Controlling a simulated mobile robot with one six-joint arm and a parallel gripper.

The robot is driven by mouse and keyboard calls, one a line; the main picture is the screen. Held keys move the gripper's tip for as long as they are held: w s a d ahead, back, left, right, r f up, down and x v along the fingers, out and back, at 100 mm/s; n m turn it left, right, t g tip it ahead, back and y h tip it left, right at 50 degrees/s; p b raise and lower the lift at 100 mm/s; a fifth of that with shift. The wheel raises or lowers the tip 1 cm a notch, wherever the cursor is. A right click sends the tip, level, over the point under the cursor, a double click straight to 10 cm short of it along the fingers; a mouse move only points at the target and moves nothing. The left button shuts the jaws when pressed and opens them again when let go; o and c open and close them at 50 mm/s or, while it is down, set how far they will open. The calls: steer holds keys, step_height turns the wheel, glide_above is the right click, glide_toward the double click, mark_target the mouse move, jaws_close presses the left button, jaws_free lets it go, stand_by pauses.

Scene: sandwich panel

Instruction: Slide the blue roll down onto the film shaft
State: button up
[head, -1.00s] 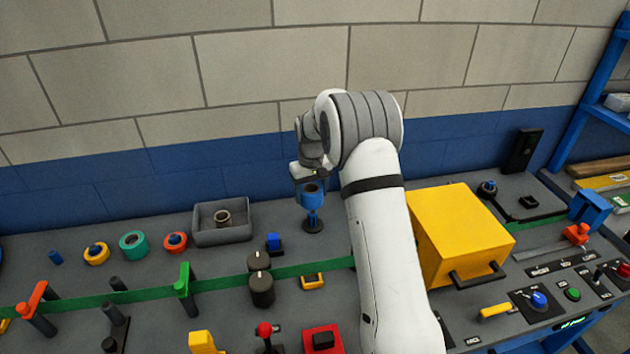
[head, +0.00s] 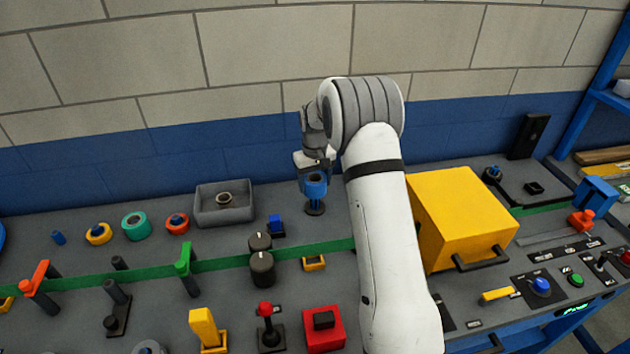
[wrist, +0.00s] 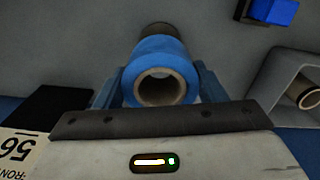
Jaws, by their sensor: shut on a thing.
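The blue roll (head: 314,189) hangs upright from my gripper (head: 314,176), directly above a round dark base (head: 314,209) at the back of the panel. In the wrist view the roll (wrist: 160,50) sits between the two blue-grey fingers of my gripper (wrist: 161,86), which are shut on it. Its hollow brown core faces the camera. A dark brown cylinder shows past its far end; I cannot tell whether it is core or shaft. The film shaft itself is largely hidden by the roll, and how far it is inside the core is unclear.
A grey bin (head: 225,205) with a small ring in it stands left of the roll. A blue block (head: 275,224) is in front, and a yellow box (head: 460,220) stands right of my arm.

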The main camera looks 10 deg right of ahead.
steer(key=shift+f, duration=0.2)
stand_by(0.3)
steer(key=shift+f+b, duration=0.65)
steer(key=shift+f, duration=0.2)
steer(key=shift+f, duration=0.1)
steer(key=shift+f+b, duration=1.35)
steer(key=shift+f, duration=0.65)
steer(key=o, duration=1.1)
steer(key=shift+r+p, duration=2.6)
steer(key=shift+r, duration=2.25)
